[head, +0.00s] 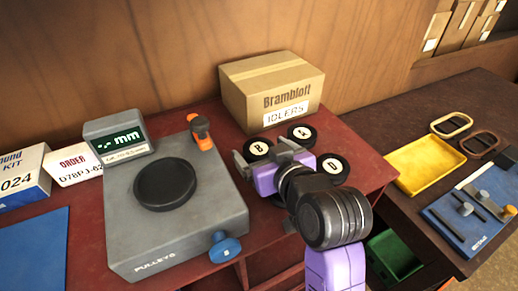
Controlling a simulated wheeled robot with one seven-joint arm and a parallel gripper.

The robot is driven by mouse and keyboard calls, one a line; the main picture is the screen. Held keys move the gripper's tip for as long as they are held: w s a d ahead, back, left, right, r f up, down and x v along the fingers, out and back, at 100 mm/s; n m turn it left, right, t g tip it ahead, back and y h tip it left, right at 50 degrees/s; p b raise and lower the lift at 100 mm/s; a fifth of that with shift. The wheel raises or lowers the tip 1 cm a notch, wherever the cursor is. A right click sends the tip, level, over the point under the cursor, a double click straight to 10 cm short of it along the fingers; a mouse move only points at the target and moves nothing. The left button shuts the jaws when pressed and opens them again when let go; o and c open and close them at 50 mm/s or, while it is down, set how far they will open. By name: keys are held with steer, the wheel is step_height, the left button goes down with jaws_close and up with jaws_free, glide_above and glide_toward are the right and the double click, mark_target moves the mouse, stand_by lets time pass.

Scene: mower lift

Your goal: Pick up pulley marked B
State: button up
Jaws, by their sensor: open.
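The pulley marked B (257,149) is a black round wheel with a white lettered face. It lies on the dark red bench in front of the cardboard box. My gripper (264,154) is open, and in the head view its two grey fingers appear on either side of pulley B. I cannot tell whether they touch it or how far above the bench they are. Pulley A (302,133) stands behind and to the right, and pulley D (333,168) is to the right of my gripper. Part of another dark wheel shows under my gripper, its letter hidden.
A cardboard box (240,110) labelled IDLERS stands behind the pulleys. A grey PULLEYS gauge (210,235) with a blue knob and display is at left. A yellow tray (420,165) and blue tool mat (450,215) lie on the right table, with a green bin (395,255) below.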

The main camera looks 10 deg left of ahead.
steer(key=shift+r, duration=0.1)
steer(key=c, duration=1.8)
